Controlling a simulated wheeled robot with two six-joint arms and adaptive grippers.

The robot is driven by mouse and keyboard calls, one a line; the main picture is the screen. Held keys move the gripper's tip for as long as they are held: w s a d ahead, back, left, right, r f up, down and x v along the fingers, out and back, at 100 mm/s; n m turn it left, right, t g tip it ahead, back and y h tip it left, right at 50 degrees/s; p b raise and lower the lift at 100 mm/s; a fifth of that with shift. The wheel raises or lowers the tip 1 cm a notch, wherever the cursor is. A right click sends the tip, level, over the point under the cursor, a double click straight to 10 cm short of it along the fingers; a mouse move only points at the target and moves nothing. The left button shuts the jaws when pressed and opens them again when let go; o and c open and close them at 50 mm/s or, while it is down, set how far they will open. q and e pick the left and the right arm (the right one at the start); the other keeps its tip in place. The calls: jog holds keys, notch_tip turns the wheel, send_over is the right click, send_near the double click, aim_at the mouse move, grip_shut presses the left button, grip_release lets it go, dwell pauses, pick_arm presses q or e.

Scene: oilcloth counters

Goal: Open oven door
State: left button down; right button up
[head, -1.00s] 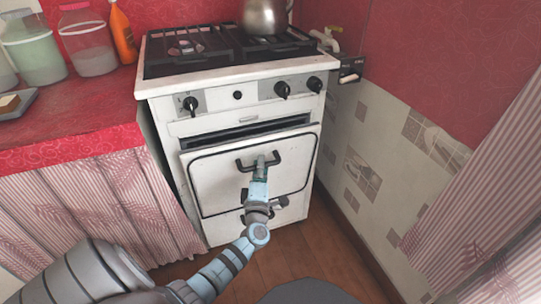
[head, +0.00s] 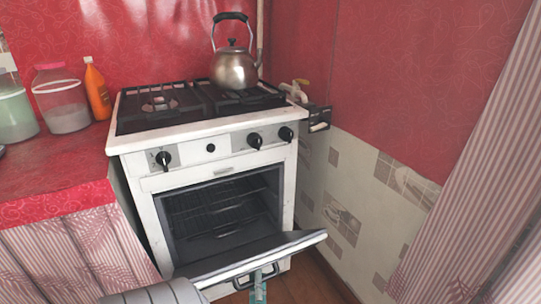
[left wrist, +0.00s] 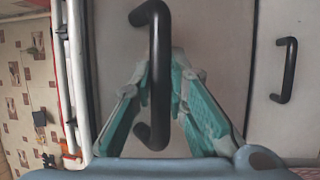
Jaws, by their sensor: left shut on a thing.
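The white stove (head: 225,172) has its oven door (head: 300,243) swung part way down, leaning out toward me. The oven cavity (head: 222,212) shows dark, with wire racks inside. My left gripper (head: 258,284) is at the door's black handle (head: 240,282), low in the head view and partly cut off by the frame. In the left wrist view, the teal fingers of the left gripper (left wrist: 163,75) are on either side of the black handle (left wrist: 158,100), shut on it. My right gripper is not in view.
A metal kettle (head: 234,70) stands on the hob's back right. A red counter (head: 55,175) with jars and an orange bottle (head: 97,90) adjoins the stove's left. A tiled wall (head: 345,205) stands close on the right. A second black handle (left wrist: 288,70) shows in the wrist view.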

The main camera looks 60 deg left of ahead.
pick_arm(q)
jog(key=shift+s+d+f, duration=0.15)
jog(key=shift+f, duration=0.2)
jog(key=c, duration=1.6)
grip_release()
jog(key=shift+o, duration=0.2)
jog(key=shift+r, duration=0.1)
